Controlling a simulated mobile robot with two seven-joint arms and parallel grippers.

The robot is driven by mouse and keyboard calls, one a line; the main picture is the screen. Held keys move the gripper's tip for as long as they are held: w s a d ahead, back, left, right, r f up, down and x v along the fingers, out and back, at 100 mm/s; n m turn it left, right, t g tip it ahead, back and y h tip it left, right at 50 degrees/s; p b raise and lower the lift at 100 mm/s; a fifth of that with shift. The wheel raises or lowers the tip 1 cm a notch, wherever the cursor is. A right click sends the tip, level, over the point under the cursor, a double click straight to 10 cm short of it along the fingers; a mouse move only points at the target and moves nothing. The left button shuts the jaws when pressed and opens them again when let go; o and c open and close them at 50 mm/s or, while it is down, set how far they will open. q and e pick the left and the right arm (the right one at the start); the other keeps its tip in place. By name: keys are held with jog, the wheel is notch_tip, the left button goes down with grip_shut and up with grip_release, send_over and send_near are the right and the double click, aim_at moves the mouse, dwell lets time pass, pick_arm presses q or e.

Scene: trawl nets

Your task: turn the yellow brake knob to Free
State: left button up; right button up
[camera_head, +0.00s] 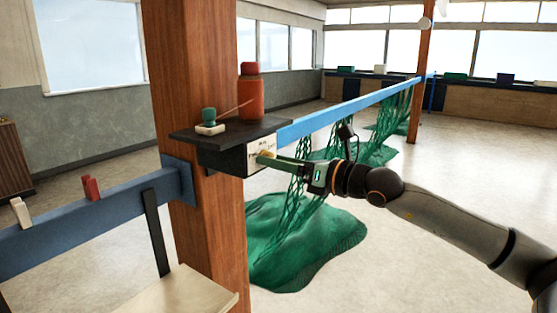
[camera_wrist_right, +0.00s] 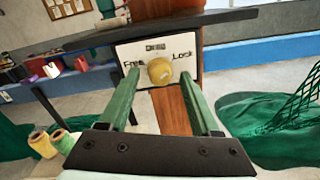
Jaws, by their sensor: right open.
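The yellow brake knob (camera_wrist_right: 159,70) sits on a pale plate (camera_wrist_right: 138,52) marked "Free" at left and "Lock" at right in the right wrist view. I cannot make out a pointer on the knob, so its setting is unclear. My right gripper (camera_wrist_right: 158,80) is open, with one green finger on each side of the knob and visible gaps to it. In the head view my right gripper (camera_head: 262,159) reaches from the right to the plate (camera_head: 262,146) under the dark shelf; the fingers partly cover the knob there. My left gripper is not in view.
The dark shelf (camera_head: 222,138) on the wooden post (camera_head: 190,70) juts out above the plate. It carries a red-orange bottle (camera_head: 250,98) and a green item (camera_head: 209,115). A blue rail (camera_head: 350,108) with green nets (camera_head: 300,235) runs back to the right.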

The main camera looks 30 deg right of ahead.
jog(key=shift+c, duration=0.3)
grip_shut()
dwell(0.3)
